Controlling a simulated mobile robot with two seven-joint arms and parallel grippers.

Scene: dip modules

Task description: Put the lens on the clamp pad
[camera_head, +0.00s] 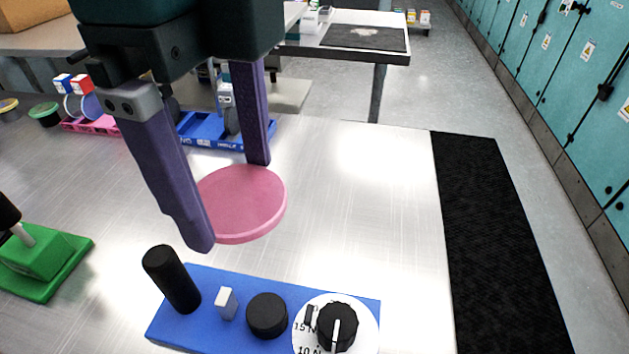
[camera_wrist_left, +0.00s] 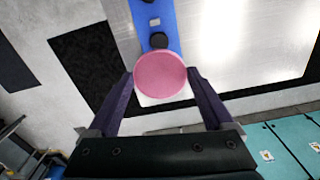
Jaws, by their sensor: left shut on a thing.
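The lens is a pink round disc (camera_head: 242,203), held roughly flat above the metal table. My left gripper (camera_head: 232,205) is shut on it, with one purple finger at each side of its rim. In the left wrist view the lens (camera_wrist_left: 160,74) sits between the fingertips. A blue base (camera_head: 240,282) lies in front of it, apart from and below the lens. On the base are a low round black pad (camera_head: 267,314), which may be the clamp pad, a tall black post (camera_head: 171,279), a small white block (camera_head: 227,303) and a dial (camera_head: 337,325).
A green fixture (camera_head: 45,265) stands at the left. A blue rack (camera_head: 205,132) and a pink rack (camera_head: 95,124) stand behind the gripper. A black mat (camera_head: 495,245) covers the table's right side. The metal surface (camera_head: 370,210) right of the lens is clear.

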